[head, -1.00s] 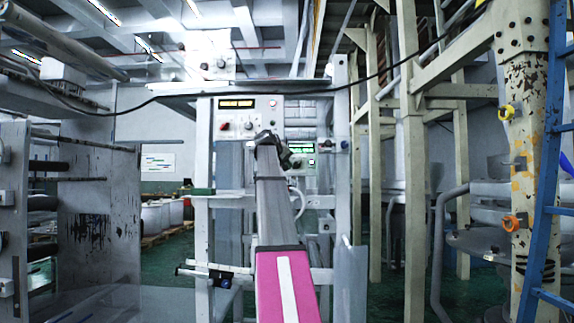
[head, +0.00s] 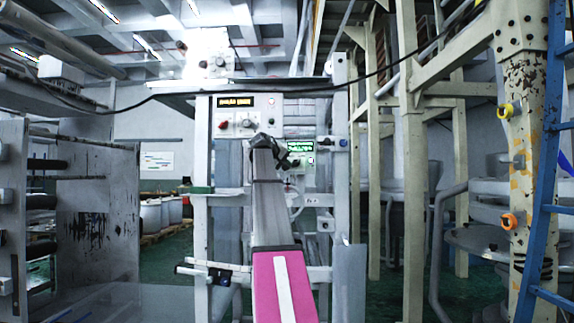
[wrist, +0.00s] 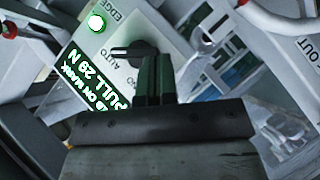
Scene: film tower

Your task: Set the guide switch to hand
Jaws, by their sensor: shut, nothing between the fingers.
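The guide switch (wrist: 133,50) is a black rotary knob on a pale panel in the wrist view, with a light line on its left part. The word AUTO is readable just below it; another label is partly hidden, so I cannot tell the exact setting. My gripper (wrist: 155,70) is shut and empty, its dark fingertips at the knob's lower right and overlapping it in the picture; I cannot tell whether they touch. In the head view, my gripper is mostly hidden behind my arm, near the panel with the green display (head: 300,146).
The green display in the wrist view (wrist: 92,82) reads PULL 29 N, left of my fingers. A lit lamp (wrist: 97,22) is above it. In the head view, another panel with an amber display (head: 236,101) is above my gripper. A pale post (head: 341,150) stands close on the right.

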